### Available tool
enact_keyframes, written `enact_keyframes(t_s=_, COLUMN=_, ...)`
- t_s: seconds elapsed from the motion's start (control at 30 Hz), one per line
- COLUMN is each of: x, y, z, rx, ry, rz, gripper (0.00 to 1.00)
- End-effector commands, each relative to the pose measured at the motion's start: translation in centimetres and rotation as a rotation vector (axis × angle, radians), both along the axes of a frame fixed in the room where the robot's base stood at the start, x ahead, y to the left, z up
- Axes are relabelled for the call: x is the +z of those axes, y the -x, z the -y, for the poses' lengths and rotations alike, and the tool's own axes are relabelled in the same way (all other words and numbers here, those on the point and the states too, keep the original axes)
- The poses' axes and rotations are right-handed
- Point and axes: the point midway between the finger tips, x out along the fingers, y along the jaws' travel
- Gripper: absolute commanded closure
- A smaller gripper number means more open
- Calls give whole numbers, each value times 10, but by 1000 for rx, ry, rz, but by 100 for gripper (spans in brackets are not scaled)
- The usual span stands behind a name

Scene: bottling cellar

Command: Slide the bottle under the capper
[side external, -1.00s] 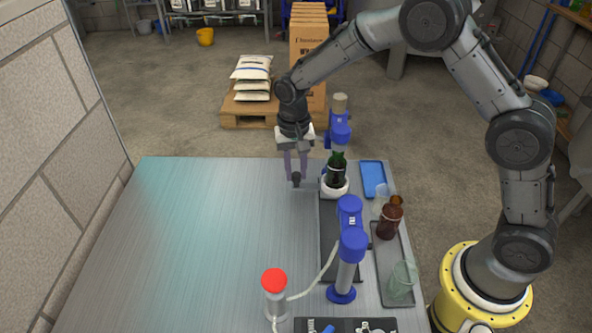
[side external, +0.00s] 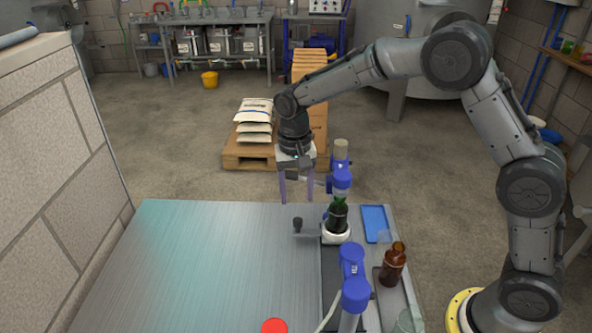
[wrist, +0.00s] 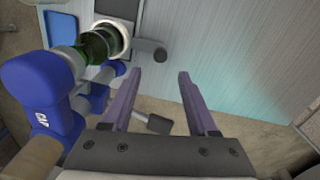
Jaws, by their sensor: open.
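The green bottle (side external: 338,214) stands upright in a white round holder (side external: 336,236) at the far end of a dark track (side external: 331,268). The blue capper (side external: 341,180) is right over it; the bottle's top meets the capper's lower edge in the side view. In the wrist view the bottle (wrist: 100,46) runs up to the blue body marked CAP (wrist: 38,112); exact alignment I cannot tell. A dark knob (side external: 298,223) sticks out left from the holder, also in the wrist view (wrist: 160,55). My gripper (side external: 296,199) is open and empty above the knob, touching nothing visible.
A dark lever (wrist: 158,124) from the capper lies close beside my fingers. A second blue station (side external: 353,285) stands nearer along the track. A brown bottle (side external: 393,264) and a blue tray (side external: 375,222) are on the right. The table's left side (side external: 200,265) is clear.

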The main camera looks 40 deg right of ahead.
Motion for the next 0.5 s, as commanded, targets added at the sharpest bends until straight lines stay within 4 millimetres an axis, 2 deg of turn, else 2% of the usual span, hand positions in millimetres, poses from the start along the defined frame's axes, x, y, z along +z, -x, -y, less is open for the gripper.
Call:
enact_keyframes(t_s=0.03, x=12, y=-1, z=-1, rx=0, ry=-1, rz=6, gripper=41)
enact_keyframes(t_s=0.2, x=44, y=-2, z=-1, rx=0, ry=-1, rz=4, gripper=41)
enact_keyframes(t_s=0.33, x=60, y=-2, z=-2, rx=0, ry=0, rz=2, gripper=41)
enact_keyframes(t_s=0.5, x=70, y=-1, z=-2, rx=0, ry=1, rz=1, gripper=41)
